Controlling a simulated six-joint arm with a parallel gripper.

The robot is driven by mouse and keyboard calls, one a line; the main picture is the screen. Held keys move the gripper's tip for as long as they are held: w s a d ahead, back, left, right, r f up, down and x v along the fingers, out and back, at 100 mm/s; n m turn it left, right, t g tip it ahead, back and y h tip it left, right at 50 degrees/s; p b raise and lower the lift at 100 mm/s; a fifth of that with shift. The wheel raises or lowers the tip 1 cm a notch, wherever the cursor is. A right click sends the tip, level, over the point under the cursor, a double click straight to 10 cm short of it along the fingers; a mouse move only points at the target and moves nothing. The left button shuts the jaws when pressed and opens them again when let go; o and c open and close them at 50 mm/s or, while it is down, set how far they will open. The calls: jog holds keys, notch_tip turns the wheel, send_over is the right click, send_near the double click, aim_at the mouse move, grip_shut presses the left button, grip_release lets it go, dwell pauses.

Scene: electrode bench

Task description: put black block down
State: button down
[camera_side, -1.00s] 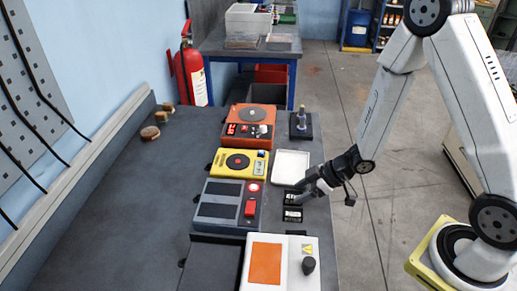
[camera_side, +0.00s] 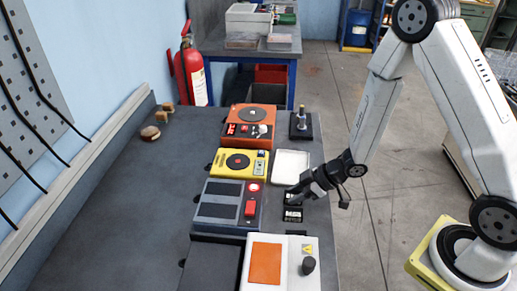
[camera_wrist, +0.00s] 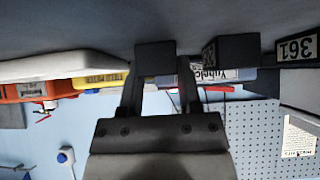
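A black block (camera_wrist: 156,58) sits between my fingertips in the wrist view, close to the bench surface. I cannot tell whether its underside touches the bench. My gripper (camera_wrist: 160,85) appears shut on this block, a finger at each side. In the side view my gripper (camera_side: 291,192) is low over the right edge of the bench, and its fingers partly hide the black block (camera_side: 292,200). A second black block (camera_side: 293,214) with a white label lies just in front of it. This second block (camera_wrist: 232,50) shows beside the held one in the wrist view.
A white tray (camera_side: 291,153) lies just behind my gripper. The grey device with a red switch (camera_side: 250,208) is to the left, and a white device with an orange plate (camera_side: 266,259) is in front. A yellow device (camera_side: 226,165) and an orange one (camera_side: 246,113) stand farther back.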

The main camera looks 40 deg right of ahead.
aim_at(295, 194)
jog(key=shift+r, duration=0.2)
dwell(0.3)
notch_tip(295, 194, up, 10)
jog(key=shift+f, duration=0.2)
dwell(0.6)
jog(key=shift+w+r, duration=0.1)
dwell(0.6)
jog(key=w+a+r+m+t+h, duration=0.1)
jog(key=w+a+r+m+h, duration=0.1)
jog(key=r, duration=0.5)
jog(key=shift+w+a+m+t+h, duration=0.4)
jog(key=shift+w+a+m, duration=0.1)
jog(key=shift+w+m, duration=0.7)
jog(key=shift+w, duration=0.15)
